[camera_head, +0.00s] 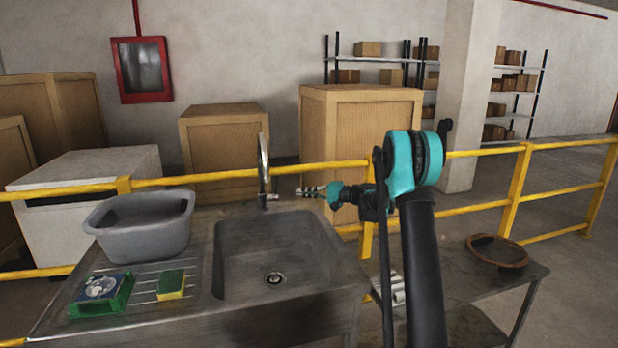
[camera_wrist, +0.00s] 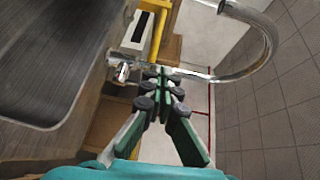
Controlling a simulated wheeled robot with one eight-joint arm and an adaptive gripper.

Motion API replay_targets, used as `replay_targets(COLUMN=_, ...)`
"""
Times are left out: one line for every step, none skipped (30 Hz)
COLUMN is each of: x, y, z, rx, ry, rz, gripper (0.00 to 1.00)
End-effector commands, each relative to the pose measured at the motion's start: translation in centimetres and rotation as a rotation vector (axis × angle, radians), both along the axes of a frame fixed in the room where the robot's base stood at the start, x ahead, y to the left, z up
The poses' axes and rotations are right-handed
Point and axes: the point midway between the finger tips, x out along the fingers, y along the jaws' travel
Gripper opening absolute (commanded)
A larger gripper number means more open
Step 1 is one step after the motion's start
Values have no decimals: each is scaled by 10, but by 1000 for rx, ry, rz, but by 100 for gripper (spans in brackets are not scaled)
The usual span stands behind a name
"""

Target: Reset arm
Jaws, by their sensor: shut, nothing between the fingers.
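My arm rises at the right of the head view, with its teal elbow joint at the top. My gripper (camera_head: 308,192) reaches left from it, above the back right part of the sink, close to the tap (camera_head: 264,170). In the wrist view my gripper (camera_wrist: 160,88) is shut, its green and dark fingers together with nothing held. The chrome tap (camera_wrist: 250,45) curves just beyond and right of the fingertips there. I cannot tell whether they touch it.
The metal sink (camera_head: 222,258) has an empty basin. A grey tub (camera_head: 142,226), a green box (camera_head: 102,294) and a sponge (camera_head: 171,285) sit on its left side. A yellow railing (camera_head: 215,175) runs behind. A side table (camera_head: 500,277) at the right bears a round brown-rimmed item (camera_head: 500,263).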

Motion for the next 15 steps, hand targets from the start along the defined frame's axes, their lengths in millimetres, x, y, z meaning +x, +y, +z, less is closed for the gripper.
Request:
replay_targets(x=-3, y=0, z=0, rx=-14, ry=1, rz=-3, gripper=0)
replay_targets(x=-5, y=0, z=0, rx=-23, ry=1, rz=-5, gripper=0)
replay_targets(x=-8, y=0, z=0, rx=-38, ry=1, rz=-7, gripper=0)
replay_targets(x=-10, y=0, z=-1, rx=-50, ry=0, rz=-10, gripper=0)
replay_targets(x=-12, y=0, z=-1, rx=-60, ry=0, rz=-13, gripper=0)
replay_targets(x=-16, y=-1, z=-2, rx=-80, ry=0, rz=-17, gripper=0)
replay_targets(x=-18, y=-1, z=-2, rx=-92, ry=0, rz=-21, gripper=0)
replay_targets(x=-21, y=-2, z=-3, rx=-109, ry=0, rz=-24, gripper=0)
replay_targets(x=-25, y=-2, z=-4, rx=-131, ry=0, rz=-29, gripper=0)
replay_targets(x=-29, y=-3, z=-5, rx=-148, ry=-1, rz=-33, gripper=0)
replay_targets(x=-33, y=-4, z=-6, rx=-166, ry=-1, rz=-37, gripper=0)
replay_targets(x=-38, y=-5, z=-7, rx=-192, ry=-2, rz=-43, gripper=0)
replay_targets(x=-42, y=-6, z=-9, rx=-213, ry=-4, rz=-48, gripper=0)
replay_targets(x=-47, y=-7, z=-10, rx=-238, ry=-5, rz=-53, gripper=0)
replay_targets(x=-54, y=-9, z=-12, rx=-270, ry=-7, rz=-61, gripper=0)
